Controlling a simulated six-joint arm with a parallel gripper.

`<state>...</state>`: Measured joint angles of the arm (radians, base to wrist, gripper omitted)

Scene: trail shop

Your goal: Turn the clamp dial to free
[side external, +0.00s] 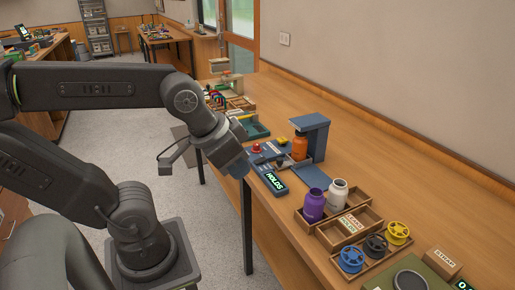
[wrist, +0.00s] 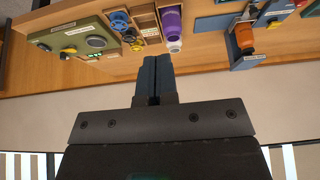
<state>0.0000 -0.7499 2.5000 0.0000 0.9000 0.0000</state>
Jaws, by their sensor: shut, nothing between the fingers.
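The clamp station is a blue-grey stand (side external: 318,138) on the bench, with an orange bottle (side external: 300,147) standing in it. The bottle also shows at the upper right of the wrist view (wrist: 244,36). A display reading HOLDS (side external: 275,182) sits in front of the stand. A small yellow part (wrist: 274,23) shows near the bottle in the wrist view; I cannot tell whether it is the clamp dial, and no dial setting is readable. My gripper (side external: 240,168) is shut and empty above the bench's front edge, left of the display. Its fingers (wrist: 152,80) are together, apart from the station.
A red button (side external: 256,148) is left of the stand. A purple bottle (side external: 314,206) and a white bottle (side external: 337,192) stand in a wooden tray to the right. Blue, black and yellow spools (side external: 351,260) lie nearer. Bench behind the trays is clear.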

